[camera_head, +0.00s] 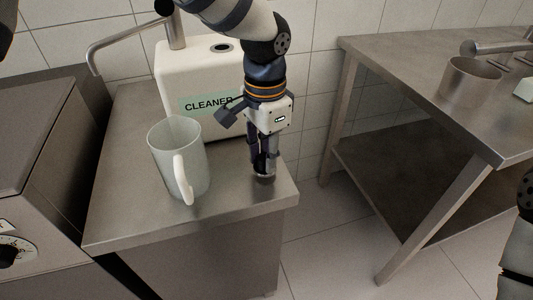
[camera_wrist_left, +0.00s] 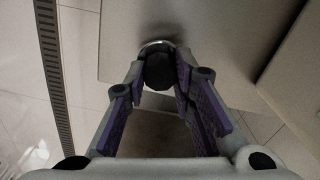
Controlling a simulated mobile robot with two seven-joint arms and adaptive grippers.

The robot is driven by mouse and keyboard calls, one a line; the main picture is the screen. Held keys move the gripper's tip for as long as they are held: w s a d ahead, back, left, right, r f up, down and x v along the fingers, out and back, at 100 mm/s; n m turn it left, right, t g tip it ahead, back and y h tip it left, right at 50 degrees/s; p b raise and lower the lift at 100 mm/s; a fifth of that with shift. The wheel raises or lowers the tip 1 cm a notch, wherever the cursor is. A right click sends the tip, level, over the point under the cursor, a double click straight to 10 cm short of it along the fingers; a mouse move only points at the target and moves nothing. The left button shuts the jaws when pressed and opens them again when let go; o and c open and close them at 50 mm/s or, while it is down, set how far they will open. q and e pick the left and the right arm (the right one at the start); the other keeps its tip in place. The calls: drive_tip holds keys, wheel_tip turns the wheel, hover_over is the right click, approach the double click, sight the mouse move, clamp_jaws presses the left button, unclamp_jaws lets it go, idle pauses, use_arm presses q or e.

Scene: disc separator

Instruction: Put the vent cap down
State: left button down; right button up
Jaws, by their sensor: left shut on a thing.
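The vent cap (camera_wrist_left: 158,70) is a small round dark piece with a pale metallic rim below it in the left wrist view. My left gripper (camera_head: 263,168) points down over the front right corner of the steel counter (camera_head: 228,207). Its fingers (camera_wrist_left: 158,82) are closed on the cap, and the purple pads face each other on either side. In the head view the cap is mostly hidden by the fingers, and a metallic round edge shows just below them at the counter top. I cannot tell whether it touches the counter. My right gripper is out of view.
A pale jug (camera_head: 178,160) with a white handle stands left of my left gripper. A white cleaner canister (camera_head: 190,72) is behind it. A steel table (camera_head: 400,68) with a metal pot (camera_head: 469,82) stands at the right, across a floor gap. The counter's right edge is close to the gripper.

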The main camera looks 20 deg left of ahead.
use_arm(q)
drive_tip(key=shift+f, duration=0.3)
drive_tip(key=c, duration=1.3)
unclamp_jaws()
drive_tip(key=shift+c, duration=0.2)
wheel_tip(320, 180, up, 12)
drive_tip(key=shift+r+p, duration=0.15)
drive_tip(key=shift+p, duration=0.15)
